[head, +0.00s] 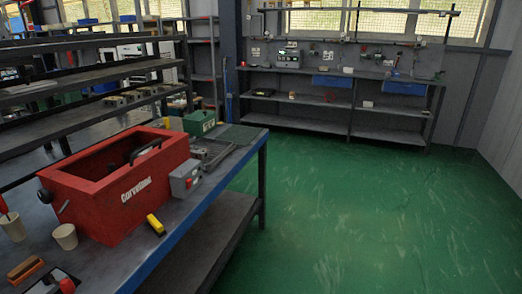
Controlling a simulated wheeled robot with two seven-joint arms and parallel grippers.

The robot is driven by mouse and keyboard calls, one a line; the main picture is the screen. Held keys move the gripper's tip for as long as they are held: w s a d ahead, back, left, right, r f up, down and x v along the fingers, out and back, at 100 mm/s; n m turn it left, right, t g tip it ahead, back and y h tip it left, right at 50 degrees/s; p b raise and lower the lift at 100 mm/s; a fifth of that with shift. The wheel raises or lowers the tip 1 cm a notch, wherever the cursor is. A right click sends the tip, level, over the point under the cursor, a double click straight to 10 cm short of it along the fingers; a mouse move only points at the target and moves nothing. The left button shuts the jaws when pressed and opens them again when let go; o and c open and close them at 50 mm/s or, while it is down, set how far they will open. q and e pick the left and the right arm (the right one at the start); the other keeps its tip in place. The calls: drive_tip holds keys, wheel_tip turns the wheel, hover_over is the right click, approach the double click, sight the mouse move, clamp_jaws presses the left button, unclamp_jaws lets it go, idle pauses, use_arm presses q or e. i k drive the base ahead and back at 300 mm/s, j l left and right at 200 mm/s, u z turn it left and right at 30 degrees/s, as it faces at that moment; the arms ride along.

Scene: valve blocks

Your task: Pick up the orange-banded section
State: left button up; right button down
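I cannot make out an orange-banded section in the head view. A small orange-brown block (25,270) lies at the lower left on the near bench, but I cannot tell whether it is a valve section. Neither of my grippers is in view.
The near blue-edged bench (150,262) holds a large open red box (110,208), a grey box with a red button (185,181), a yellow-black item (156,224), a pale cup (65,237) and a green box (199,122). A far workbench (340,74) stands by the wall. Green floor (350,220) is clear.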

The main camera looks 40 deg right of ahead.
sight(200, 153)
drive_tip(key=z, duration=0.75)
